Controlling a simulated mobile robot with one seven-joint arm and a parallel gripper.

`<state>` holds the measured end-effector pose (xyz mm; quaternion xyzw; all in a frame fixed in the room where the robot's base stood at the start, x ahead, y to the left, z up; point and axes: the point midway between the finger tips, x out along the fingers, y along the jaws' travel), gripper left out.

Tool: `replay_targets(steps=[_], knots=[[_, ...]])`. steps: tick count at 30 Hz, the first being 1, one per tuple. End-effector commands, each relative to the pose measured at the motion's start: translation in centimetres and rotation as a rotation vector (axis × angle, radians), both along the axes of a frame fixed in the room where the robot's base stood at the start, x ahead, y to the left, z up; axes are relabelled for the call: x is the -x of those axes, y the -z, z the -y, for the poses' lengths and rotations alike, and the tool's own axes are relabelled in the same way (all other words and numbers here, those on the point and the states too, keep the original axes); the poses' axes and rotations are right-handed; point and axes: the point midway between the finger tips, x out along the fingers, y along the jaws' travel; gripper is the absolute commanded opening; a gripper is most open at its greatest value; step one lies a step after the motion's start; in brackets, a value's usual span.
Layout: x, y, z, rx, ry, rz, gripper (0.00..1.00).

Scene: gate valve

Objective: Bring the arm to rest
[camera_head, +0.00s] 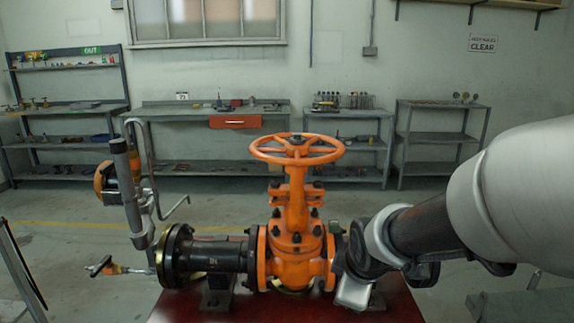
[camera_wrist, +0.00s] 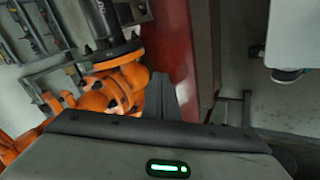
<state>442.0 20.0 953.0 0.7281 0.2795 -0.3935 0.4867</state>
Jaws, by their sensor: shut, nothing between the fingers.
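The orange gate valve (camera_head: 296,215) stands upright on a dark red stand (camera_head: 172,308) in the head view, with its round handwheel (camera_head: 297,148) on top. My arm (camera_head: 425,225) reaches in from the right, and its end is low beside the valve's right flange. In the wrist view my gripper (camera_wrist: 174,90) is shut and empty, its fingers in front of the red stand (camera_wrist: 168,35). The orange valve body (camera_wrist: 120,88) is left of the fingers. In the head view the fingertips cannot be made out, and whether the arm's end touches the flange is unclear.
A black flanged pipe (camera_head: 215,254) joins the valve on the left, near a grey vertical pipe (camera_head: 131,190). A workbench (camera_head: 215,112) and shelves (camera_head: 445,138) line the back wall. Open floor lies between them and the stand.

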Motion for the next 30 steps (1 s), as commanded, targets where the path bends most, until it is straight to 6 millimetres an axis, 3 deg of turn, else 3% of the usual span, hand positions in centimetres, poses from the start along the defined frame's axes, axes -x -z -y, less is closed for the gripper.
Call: replay_targets(steps=[1,6,18,30], knots=[[1.8,-2.2,0.6,-0.090,0.127,0.001,0.00],[7.6,-6.2,1.5,-0.317,0.491,-0.044,0.00],[17.4,-9.8,2.1,-0.584,1.043,-0.070,0.00],[17.2,-20.2,2.1,-0.583,1.042,-0.078,0.00]])
